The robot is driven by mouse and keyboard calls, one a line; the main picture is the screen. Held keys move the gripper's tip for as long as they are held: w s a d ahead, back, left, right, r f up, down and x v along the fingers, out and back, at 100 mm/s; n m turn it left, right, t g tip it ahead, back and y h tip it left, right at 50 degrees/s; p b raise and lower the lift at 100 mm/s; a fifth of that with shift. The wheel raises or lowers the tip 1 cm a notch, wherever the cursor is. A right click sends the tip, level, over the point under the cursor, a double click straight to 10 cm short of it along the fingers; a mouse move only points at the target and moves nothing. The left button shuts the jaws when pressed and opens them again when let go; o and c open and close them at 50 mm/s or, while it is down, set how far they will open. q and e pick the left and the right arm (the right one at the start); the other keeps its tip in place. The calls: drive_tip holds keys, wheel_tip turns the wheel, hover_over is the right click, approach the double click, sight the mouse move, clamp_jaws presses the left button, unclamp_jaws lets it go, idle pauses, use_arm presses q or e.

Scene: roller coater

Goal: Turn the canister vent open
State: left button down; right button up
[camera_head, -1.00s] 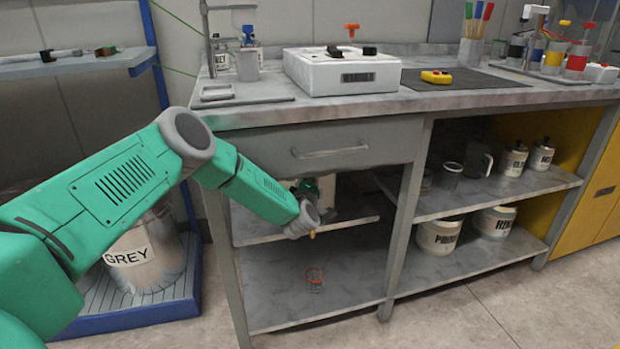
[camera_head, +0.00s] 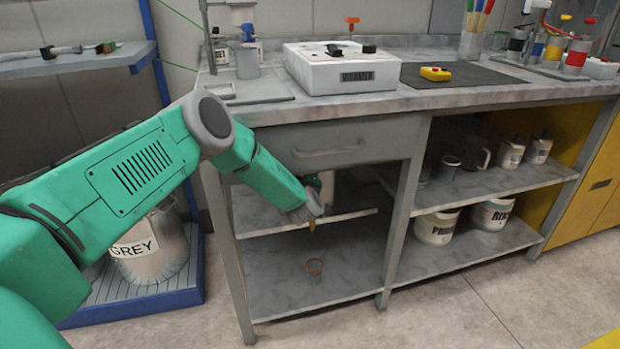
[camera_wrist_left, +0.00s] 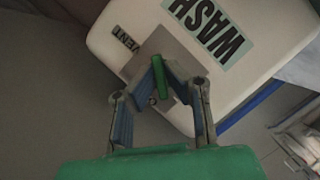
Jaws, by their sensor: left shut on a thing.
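The white canister (camera_wrist_left: 245,35) fills the upper part of the left wrist view, tilted in the picture. It carries a large WASH label (camera_wrist_left: 208,28) and a small VENT label (camera_wrist_left: 126,40). The green vent handle (camera_wrist_left: 159,72) stands over a grey plate on the canister. My left gripper (camera_wrist_left: 158,86) is shut on the handle, its fingertips meeting around it. My right gripper is in no view.
The workbench drawer (camera_head: 325,150) and worktop sit just above my forearm. A bucket labelled GREY (camera_head: 160,255) stands at left. Pots and jars fill the right shelves. The floor in front is clear.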

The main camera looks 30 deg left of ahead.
use_arm(q)
drive_tip(key=shift+s+a, duration=0.1)
drive_tip(key=shift+a, duration=0.2)
drive_tip(key=c, duration=1.6)
unclamp_jaws()
drive_tip(key=shift+c, duration=0.2)
drive_tip(key=v, duration=1.2)
drive_tip(key=shift+o, duration=0.4)
drive_tip(key=shift+a+f, duration=0.1)
drive_tip(key=shift+f, duration=0.05)
